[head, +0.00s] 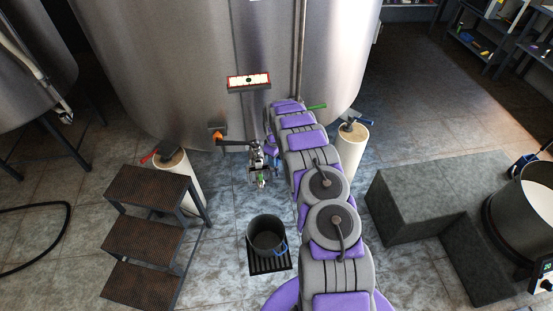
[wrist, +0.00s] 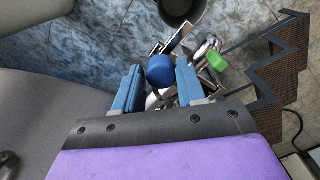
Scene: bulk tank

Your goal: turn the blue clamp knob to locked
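The blue clamp knob (wrist: 160,70) is a short round cylinder in the wrist view. My gripper (wrist: 157,78) has its two blue fingers on either side of the knob, one left and one right. The fingers are apart and their inner faces lie very close to the knob's sides. I cannot tell whether they touch it. Metal fittings show beyond the knob, with a green part (wrist: 217,62) to the right. In the head view the metal valve assembly (head: 258,160) is low in front of the steel tank (head: 200,70). The knob cannot be made out there, beside my arm.
A dark bucket (head: 267,236) stands on a floor grate below the valve. Brown steps (head: 145,235) are at left, grey block steps (head: 420,200) at right. White cylindrical posts (head: 180,185) flank the tank front. A dark hose (head: 50,250) lies at far left.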

